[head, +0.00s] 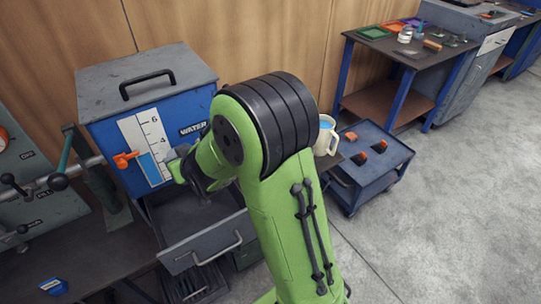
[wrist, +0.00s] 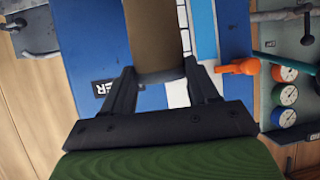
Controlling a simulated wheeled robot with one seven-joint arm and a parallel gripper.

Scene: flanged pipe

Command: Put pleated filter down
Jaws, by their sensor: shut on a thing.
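My gripper (wrist: 160,68) is shut on a brown, roughly cylindrical piece, which I take to be the pleated filter (wrist: 155,32). It sits between the two black fingers in the wrist view and runs out past the top edge, so its far end is out of frame. In the head view my green arm covers most of the gripper, and the filter cannot be made out there. The gripper is in front of the blue water tank (head: 110,147), near its white level scale (head: 145,145).
An orange valve handle (head: 124,160) juts from the tank front. Below is an open grey drawer (head: 205,245). A gauge panel (head: 22,190) with levers stands left. A mug (head: 326,136) is right of my arm.

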